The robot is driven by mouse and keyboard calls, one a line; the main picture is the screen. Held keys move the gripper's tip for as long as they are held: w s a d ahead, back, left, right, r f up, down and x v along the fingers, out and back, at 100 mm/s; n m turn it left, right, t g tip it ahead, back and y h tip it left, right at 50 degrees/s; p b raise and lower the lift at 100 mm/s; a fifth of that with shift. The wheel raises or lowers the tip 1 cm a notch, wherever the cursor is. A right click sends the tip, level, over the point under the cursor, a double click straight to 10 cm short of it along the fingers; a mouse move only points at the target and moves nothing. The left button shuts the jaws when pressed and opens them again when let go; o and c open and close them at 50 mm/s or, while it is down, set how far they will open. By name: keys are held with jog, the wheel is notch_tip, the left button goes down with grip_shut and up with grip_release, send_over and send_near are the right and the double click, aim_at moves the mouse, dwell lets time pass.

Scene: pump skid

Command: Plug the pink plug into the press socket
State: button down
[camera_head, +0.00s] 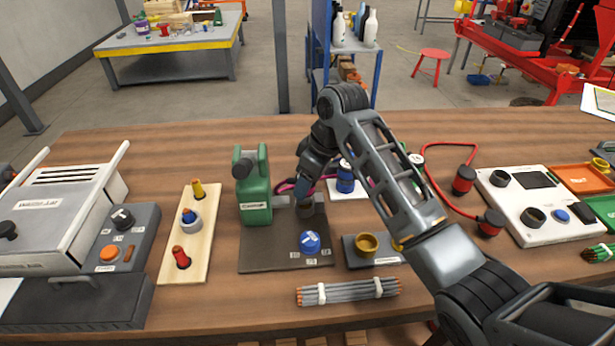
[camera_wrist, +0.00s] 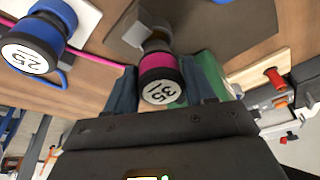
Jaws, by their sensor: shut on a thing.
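The pink plug (camera_wrist: 158,67) has a dark body, a pink band and a white numbered end face. My gripper (camera_head: 304,188) is shut on it, with a finger on each side in the wrist view (camera_wrist: 160,88). A pink cable (camera_head: 288,184) runs by the gripper. The plug's far end is close to a small grey fixture (camera_wrist: 132,35) on the dark mat. A dark ring or socket (camera_head: 306,208) shows just below the fingers. I cannot tell whether plug and fixture touch. Labels are too small to show which socket is the press's.
A green canister (camera_head: 254,190) stands close left of my gripper; a blue knob (camera_head: 310,242) is in front. A blue plug (camera_head: 345,178) stands close right. A brass-ringed block (camera_head: 367,246) and a rod bundle (camera_head: 348,291) lie nearer. A white panel (camera_head: 520,222) is right.

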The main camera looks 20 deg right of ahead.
jog(key=shift+s+d+g+h+p, duration=0.3)
jog(key=shift+s+g+p, duration=0.35)
jog(key=shift+p, duration=0.55)
jog(key=shift+w+a, duration=0.1)
jog(key=shift+w, duration=0.3)
dwell(0.3)
jog(key=shift+w+a, duration=0.15)
jog(key=shift+w, duration=0.15)
jog(key=shift+w+a, duration=0.1)
jog(key=shift+w, duration=0.05)
jog(key=shift+f+b, duration=0.8)
jog(key=shift+f, duration=0.45)
dwell(0.5)
jog(key=shift+c, duration=1.6)
grip_release()
jog(key=shift+r, duration=0.15)
